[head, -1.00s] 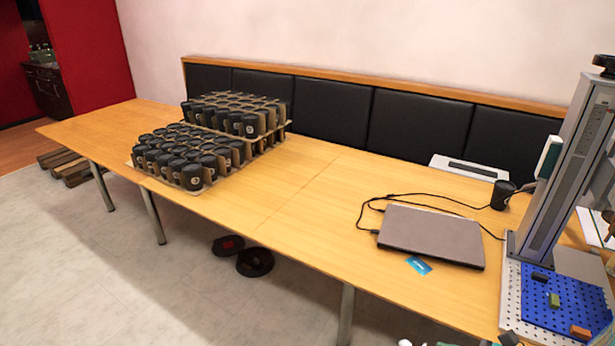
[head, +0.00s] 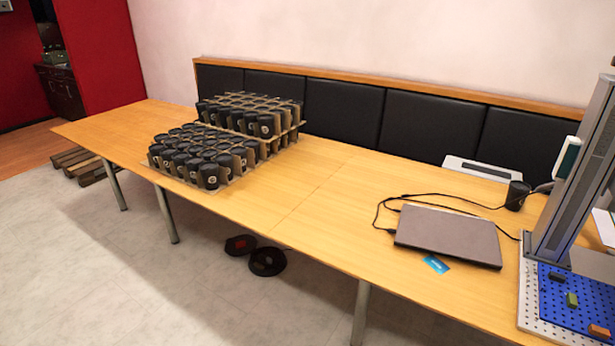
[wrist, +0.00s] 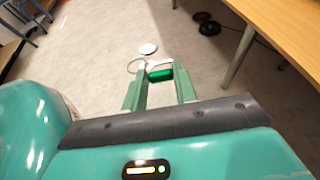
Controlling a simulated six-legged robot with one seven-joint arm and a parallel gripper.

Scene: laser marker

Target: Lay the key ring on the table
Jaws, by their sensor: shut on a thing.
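My gripper (wrist: 158,84) shows in the wrist view, with its two green fingers pointing away over the grey floor. It is shut on the key ring, whose green tag (wrist: 161,75) sits between the fingertips. A thin wire loop (wrist: 136,66) hangs at the tag's left. A white round disc (wrist: 148,48) shows just beyond; I cannot tell if it belongs to the key ring. The wooden table (head: 300,225) spans the head view. Its edge (wrist: 268,30) is at the upper right in the wrist view, apart from my gripper. The head view does not show my gripper.
Trays of black cups (head: 205,155) stand on the table's left half. A closed laptop (head: 448,238) with cables and a blue card (head: 436,264) lie at right, beside the laser marker (head: 575,180) and its blue pegboard (head: 575,305). The table's middle is clear.

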